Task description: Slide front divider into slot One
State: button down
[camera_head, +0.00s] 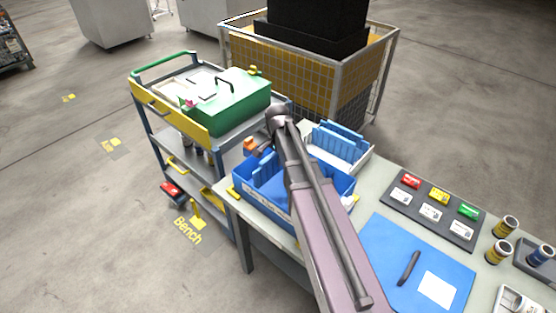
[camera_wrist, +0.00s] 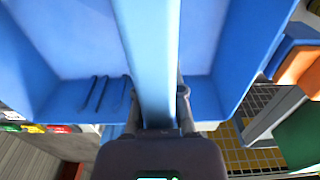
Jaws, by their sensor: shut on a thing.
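My gripper (camera_wrist: 157,98) is shut on a light blue divider (camera_wrist: 147,45), which stands between the fingers and runs up out of the top of the wrist view. Below and around it is the blue bin (camera_wrist: 45,95), with short dark slot ribs (camera_wrist: 103,93) on its wall left of the divider. Whether the divider's lower edge sits in a slot or is apart from the ribs cannot be told. In the head view my arm crosses the blue bin (camera_head: 247,191) on the bench and hides part of its inside and the fingertips.
A white tray with blue dividers (camera_head: 340,140) stands behind the bin. Right of the bin are a blue panel with a black handle (camera_head: 390,250) and a dark label board (camera_head: 433,212). A cart with a green case (camera_head: 230,108) stands left, and a mesh cage (camera_head: 300,65) behind.

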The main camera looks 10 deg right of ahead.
aim_at(278, 172)
jog(key=shift+f+b, duration=3.9)
jog(key=shift+f, duration=0.1)
grip_release()
jog(key=shift+r, duration=0.1)
jog(key=shift+r+p, duration=3.45)
jog(key=shift+p, duration=0.1)
